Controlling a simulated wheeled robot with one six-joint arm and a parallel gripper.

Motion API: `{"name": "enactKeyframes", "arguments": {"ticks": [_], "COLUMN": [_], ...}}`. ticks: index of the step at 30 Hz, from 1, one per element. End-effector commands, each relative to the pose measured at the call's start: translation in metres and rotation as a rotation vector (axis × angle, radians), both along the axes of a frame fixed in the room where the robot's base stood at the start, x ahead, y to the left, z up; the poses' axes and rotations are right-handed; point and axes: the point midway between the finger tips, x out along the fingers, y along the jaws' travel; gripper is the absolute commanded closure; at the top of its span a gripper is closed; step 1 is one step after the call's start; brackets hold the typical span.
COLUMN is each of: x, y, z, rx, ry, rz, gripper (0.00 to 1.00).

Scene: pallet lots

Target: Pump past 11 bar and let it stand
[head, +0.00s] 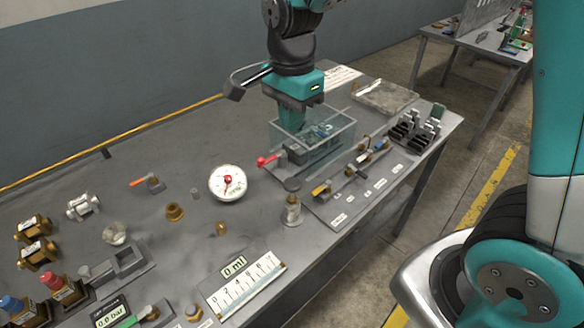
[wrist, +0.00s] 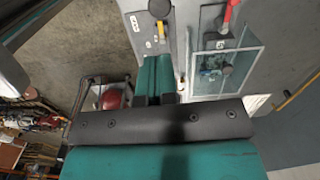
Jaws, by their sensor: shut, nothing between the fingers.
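A round white dial gauge (head: 227,182) with a red centre lies on the bench; its reading is too small to tell. A small display (head: 109,314) at the lower left reads 0.0 bar. A clear-walled tank (head: 340,137) holds blue-grey parts; it also shows in the wrist view (wrist: 250,58). A red-handled lever (head: 268,160) stands at its near left side and shows in the wrist view (wrist: 231,12). My gripper (head: 291,124) points down at the tank, shut and empty. In the wrist view its fingertips (wrist: 155,62) appear beside the tank; their height is unclear.
A plate with yellow-handled (head: 321,190) and blue-handled valves lies right of the gauge. A black rack (head: 412,130) stands at the right end. A 0 ml display (head: 234,265), a scale (head: 246,287) and brass fittings (head: 175,211) occupy the front and left. Bare bench lies at the back left.

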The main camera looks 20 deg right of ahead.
Motion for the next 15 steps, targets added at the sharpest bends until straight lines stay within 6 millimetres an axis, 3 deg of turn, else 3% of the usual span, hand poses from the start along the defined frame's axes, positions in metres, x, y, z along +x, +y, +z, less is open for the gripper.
{"name": "enactKeyframes", "arguments": {"ticks": [11,15], "x": [0.003,0.002], "y": [-0.001,-0.001], "z": [-0.002,-0.01], "rx": [-0.006,-0.007], "ry": [0.001,0.004], "rz": [-0.036,-0.035], "gripper": [1.0,1.0]}}
